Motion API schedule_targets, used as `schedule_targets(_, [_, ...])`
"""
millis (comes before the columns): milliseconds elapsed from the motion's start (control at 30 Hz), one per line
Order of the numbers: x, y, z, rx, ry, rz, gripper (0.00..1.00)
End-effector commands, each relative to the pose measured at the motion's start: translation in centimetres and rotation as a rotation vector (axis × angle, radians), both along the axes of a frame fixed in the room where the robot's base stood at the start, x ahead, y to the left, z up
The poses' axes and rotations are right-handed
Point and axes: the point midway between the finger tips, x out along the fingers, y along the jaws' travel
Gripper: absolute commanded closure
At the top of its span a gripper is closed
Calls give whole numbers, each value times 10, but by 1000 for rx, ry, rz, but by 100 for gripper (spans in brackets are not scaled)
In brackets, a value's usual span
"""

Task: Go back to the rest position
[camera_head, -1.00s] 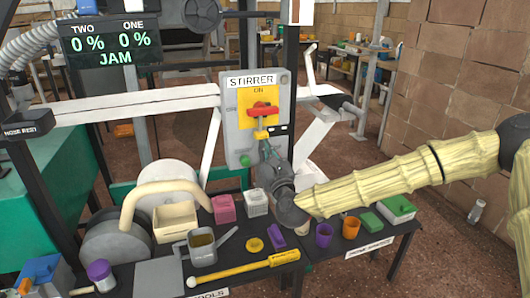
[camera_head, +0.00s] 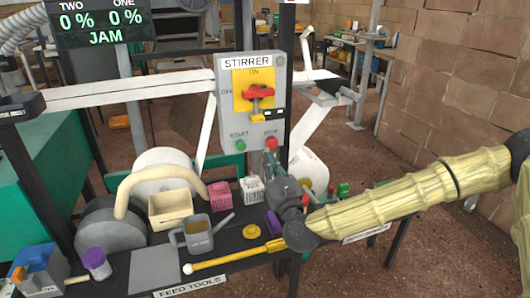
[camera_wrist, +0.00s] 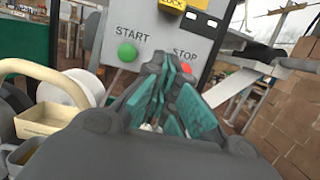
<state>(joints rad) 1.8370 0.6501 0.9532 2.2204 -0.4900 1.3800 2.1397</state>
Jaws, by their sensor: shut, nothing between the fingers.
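My gripper (camera_head: 271,158) is shut and empty in the head view. Its tips point up at the lower part of the grey stirrer box (camera_head: 228,110), just below the red STOP button (camera_head: 271,143). In the wrist view the closed teal-padded fingers (camera_wrist: 165,80) fill the middle, between the green START button (camera_wrist: 127,53) and the red STOP button (camera_wrist: 186,68). I cannot tell whether the tips touch the box. My sleeved arm reaches in from the right and hides part of the right-hand table.
Below is a black table (camera_head: 120,262) with a grey watering can (camera_head: 197,238), a cream bin (camera_head: 170,208), a pink basket (camera_head: 219,195) and a yellow-handled tool (camera_head: 235,256). A brick wall (camera_head: 450,90) stands at right. A screen (camera_head: 92,22) reads JAM.

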Motion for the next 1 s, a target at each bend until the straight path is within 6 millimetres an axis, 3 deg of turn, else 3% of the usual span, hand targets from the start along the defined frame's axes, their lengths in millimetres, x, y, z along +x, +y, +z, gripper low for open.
schedule_targets(233, [-18, -5, -6, -6, 1, 1, 100])
schedule_targets(367, [-27, 4, -29, -89, 24, 16, 100])
schedule_targets(467, [-41, 18, -68, -240, 62, 48, 100])
schedule_targets(700, [-101, 42, -191, -734, 140, 200, 100])
schedule_targets(867, [-152, 40, -268, -1065, 153, 349, 100])
schedule_targets(1000, [-203, 25, -329, -1347, 138, 515, 100])
